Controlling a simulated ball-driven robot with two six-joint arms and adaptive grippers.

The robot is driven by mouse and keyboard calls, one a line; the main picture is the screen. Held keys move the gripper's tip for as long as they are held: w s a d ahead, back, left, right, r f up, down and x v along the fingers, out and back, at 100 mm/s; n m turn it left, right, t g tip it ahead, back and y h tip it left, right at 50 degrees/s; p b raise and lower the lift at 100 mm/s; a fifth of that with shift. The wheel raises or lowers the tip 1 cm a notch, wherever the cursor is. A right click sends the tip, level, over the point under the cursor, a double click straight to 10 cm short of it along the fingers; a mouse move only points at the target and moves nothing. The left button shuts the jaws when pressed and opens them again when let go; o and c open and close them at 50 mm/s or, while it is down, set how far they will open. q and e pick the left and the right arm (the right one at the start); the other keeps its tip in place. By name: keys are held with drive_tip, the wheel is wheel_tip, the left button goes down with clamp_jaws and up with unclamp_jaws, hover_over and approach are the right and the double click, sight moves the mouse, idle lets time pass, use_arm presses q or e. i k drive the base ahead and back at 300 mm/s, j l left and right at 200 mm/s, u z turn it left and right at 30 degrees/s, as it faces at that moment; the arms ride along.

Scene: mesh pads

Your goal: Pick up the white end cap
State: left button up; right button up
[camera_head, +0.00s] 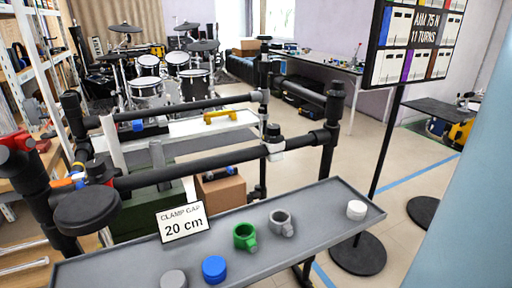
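The white end cap (356,210) is a short round piece. It sits near the right end of the long grey tray (318,224), apart from the other parts there. Nothing covers it. Neither of my grippers shows in the head view, so I cannot see where they are relative to the cap.
The tray also holds a grey fitting (281,222), a green fitting (245,236), a blue cap (214,268), a grey cap (174,280) and a "CLAMP GAP 20 cm" sign (183,223). A black pipe frame (205,168) stands behind it. A sign stand (384,160) stands right.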

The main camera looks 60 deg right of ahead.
sight(356, 210)
drive_tip(key=z, duration=2.6)
drive_tip(key=u, duration=2.25)
drive_tip(key=i+l, duration=0.1)
drive_tip(key=i+z, duration=0.1)
drive_tip(key=z, duration=0.25)
drive_tip(key=i+l+z, duration=0.1)
drive_tip(key=z, duration=0.3)
drive_tip(key=i+z, duration=0.15)
drive_tip(key=z, duration=0.2)
